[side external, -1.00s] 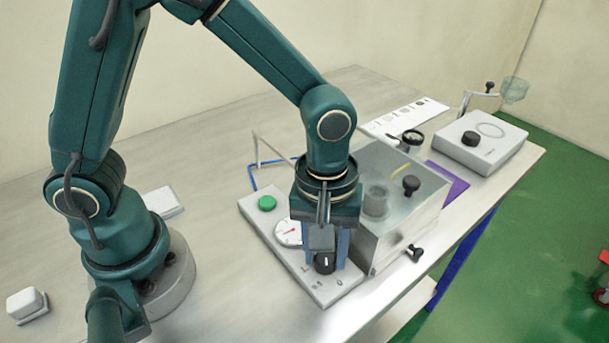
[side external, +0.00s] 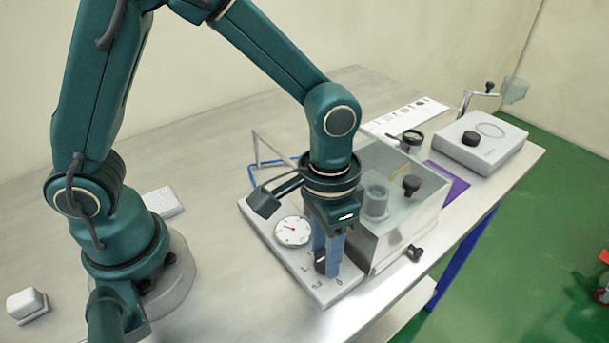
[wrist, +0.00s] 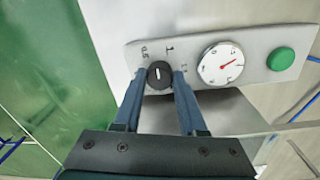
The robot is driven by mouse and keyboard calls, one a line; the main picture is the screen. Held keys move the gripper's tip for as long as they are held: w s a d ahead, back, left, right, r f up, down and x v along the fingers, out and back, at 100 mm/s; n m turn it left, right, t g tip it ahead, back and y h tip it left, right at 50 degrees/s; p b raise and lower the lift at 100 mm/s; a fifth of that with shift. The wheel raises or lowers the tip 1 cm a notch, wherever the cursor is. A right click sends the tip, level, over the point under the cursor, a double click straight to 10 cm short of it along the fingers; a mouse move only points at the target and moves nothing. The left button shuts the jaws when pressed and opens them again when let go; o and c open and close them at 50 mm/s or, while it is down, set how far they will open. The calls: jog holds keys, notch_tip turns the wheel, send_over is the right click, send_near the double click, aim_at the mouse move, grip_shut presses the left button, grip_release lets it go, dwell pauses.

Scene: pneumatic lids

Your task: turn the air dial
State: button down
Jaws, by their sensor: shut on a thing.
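The air dial is a black round knob (wrist: 159,74) with a white pointer mark, on a pale panel (wrist: 205,37) with printed numbers around it. It also shows in the side external view (side external: 319,262), partly hidden by my fingers. My gripper (wrist: 160,77) points down with its two blue fingers shut on the knob, one on each side. In the side external view my gripper (side external: 327,262) stands over the near end of the panel. A round white gauge (wrist: 221,64) with a red needle sits beside the dial. A green button (wrist: 281,59) is beyond the gauge.
A clear-walled box (side external: 405,215) with a black knob on its lid stands close to the right of my gripper. A grey unit (side external: 480,141) with a black dial is farther right. The table's left part is mostly clear.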

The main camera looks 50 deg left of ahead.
jog(key=m, duration=0.4)
jog(key=shift+m, duration=0.4)
jog(key=m, duration=0.4)
jog(key=shift+m, duration=0.3)
jog(key=m, duration=0.4)
jog(key=shift+w, duration=0.1)
jog(key=shift+m, duration=2.1)
jog(key=shift+c, duration=2.3)
grip_release()
jog(key=shift+r, duration=0.1)
